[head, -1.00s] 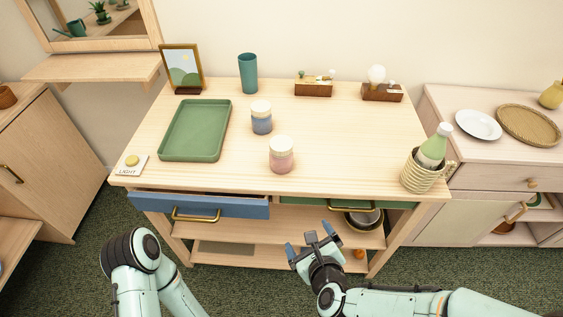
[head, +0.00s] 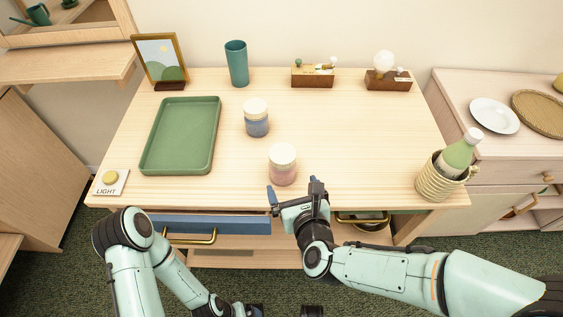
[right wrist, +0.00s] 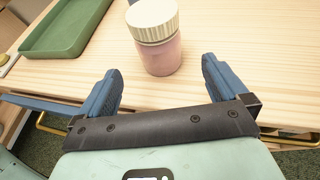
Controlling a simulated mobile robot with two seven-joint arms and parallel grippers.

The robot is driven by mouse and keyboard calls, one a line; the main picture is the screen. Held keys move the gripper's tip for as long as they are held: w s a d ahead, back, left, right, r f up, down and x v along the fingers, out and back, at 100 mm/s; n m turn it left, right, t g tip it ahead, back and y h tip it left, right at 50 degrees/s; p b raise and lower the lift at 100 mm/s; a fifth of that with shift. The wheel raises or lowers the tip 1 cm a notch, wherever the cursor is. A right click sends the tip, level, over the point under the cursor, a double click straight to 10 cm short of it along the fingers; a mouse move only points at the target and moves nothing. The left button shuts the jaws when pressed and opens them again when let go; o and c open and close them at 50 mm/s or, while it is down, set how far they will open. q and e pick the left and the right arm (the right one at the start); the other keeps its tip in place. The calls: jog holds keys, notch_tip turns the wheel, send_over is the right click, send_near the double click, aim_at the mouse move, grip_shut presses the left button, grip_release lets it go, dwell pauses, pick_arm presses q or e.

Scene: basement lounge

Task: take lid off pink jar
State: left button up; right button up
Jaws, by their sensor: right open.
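The pink jar (head: 283,172) stands upright on the wooden table, with its pale ribbed lid (head: 283,153) on top. In the right wrist view the jar (right wrist: 162,58) and lid (right wrist: 152,20) are just beyond the fingers. My right gripper (head: 292,188) is open and empty at the table's front edge, its fingertips pointing toward the jar and apart from it. The right gripper's blue fingers also show in its wrist view (right wrist: 161,72). My left arm is low at the front; dark parts at the bottom edge may be its gripper (head: 283,311), mostly cut off.
A blue jar with a pale lid (head: 256,118) stands behind and left of the pink one. A green tray (head: 148,160) lies at left, near a light button (head: 110,181). A bottle in a basket (head: 437,184) is at right. The blue drawer (head: 210,224) is below. The tabletop right of the jar is clear.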

aim_at(287, 174)
jog(key=x, duration=0.5)
jog(key=shift+s, duration=0.1)
jog(key=x, duration=0.5)
jog(key=shift+w+a+r, duration=0.15)
jog(key=shift+w, duration=0.05)
jog(key=c, duration=1.2)
jog(key=shift+r, duration=0.1)
